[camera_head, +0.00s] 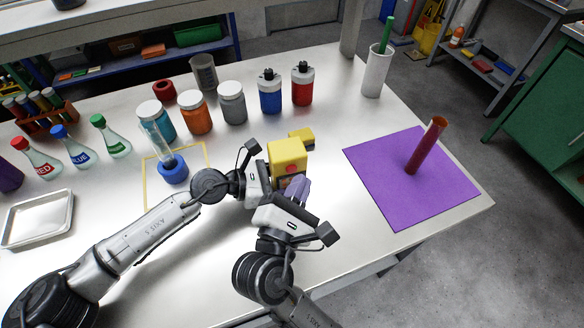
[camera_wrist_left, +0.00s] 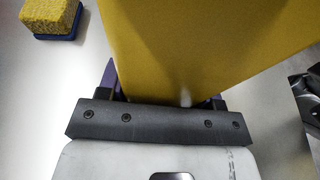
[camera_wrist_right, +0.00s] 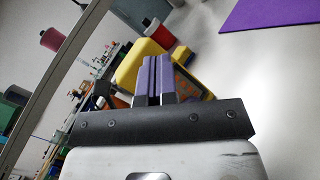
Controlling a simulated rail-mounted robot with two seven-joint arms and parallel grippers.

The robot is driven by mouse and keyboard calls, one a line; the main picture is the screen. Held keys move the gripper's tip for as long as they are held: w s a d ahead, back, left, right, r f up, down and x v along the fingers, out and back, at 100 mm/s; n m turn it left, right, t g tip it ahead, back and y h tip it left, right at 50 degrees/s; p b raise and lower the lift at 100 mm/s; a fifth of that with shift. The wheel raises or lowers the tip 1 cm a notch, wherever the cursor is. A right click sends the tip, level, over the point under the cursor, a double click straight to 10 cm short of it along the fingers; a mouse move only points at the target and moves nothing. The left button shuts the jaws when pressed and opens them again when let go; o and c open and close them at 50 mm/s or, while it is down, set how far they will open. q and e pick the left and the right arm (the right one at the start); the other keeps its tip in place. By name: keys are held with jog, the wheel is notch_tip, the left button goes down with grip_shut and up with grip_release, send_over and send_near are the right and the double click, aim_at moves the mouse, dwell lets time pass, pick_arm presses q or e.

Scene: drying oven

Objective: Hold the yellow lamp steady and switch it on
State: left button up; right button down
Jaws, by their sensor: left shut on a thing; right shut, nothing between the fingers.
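The yellow lamp (camera_head: 287,152) is a boxy yellow body standing on the table, with a red round button (camera_head: 291,169) on its near face. My left gripper (camera_head: 270,180) is shut on the lamp from the left. In the left wrist view the lamp's yellow wall (camera_wrist_left: 200,45) fills the space between the purple fingers. My right gripper (camera_head: 297,188) is shut and empty, its purple fingers just in front of the lamp's near face, below the button. In the right wrist view the closed fingers (camera_wrist_right: 155,78) overlap the lamp (camera_wrist_right: 135,62). I cannot tell whether they touch it.
A yellow sponge (camera_head: 302,135) lies behind the lamp. Blue (camera_head: 270,94) and red (camera_head: 302,86) bottles stand farther back. A purple mat (camera_head: 375,160) with a reddish-brown tube (camera_head: 427,145) is at right. A blue-based tube holder (camera_head: 173,173) stands left of my left gripper.

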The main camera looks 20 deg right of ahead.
jog(key=shift+w, duration=0.1)
jog(key=shift+w, duration=0.35)
jog(key=shift+w+r, duration=0.15)
jog(key=shift+w, duration=0.15)
dwell(0.6)
pick_arm(q)
jog(key=shift+s+f, duration=0.1)
jog(key=shift+s, duration=0.1)
pick_arm(e)
jog(key=shift+w+f, duration=0.1)
jog(key=shift+f, duration=0.1)
dwell(0.4)
pick_arm(q)
jog(key=shift+a, duration=0.1)
pick_arm(e)
jog(key=shift+s+a, duration=0.1)
jog(key=shift+s, duration=0.15)
pick_arm(q)
jog(key=shift+w, duration=0.3)
pick_arm(e)
jog(key=shift+s+r, duration=0.1)
jog(key=shift+s, duration=0.2)
pick_arm(q)
jog(key=shift+s, duration=0.15)
pick_arm(e)
jog(key=shift+s+a, duration=0.1)
jog(key=shift+s, duration=0.05)
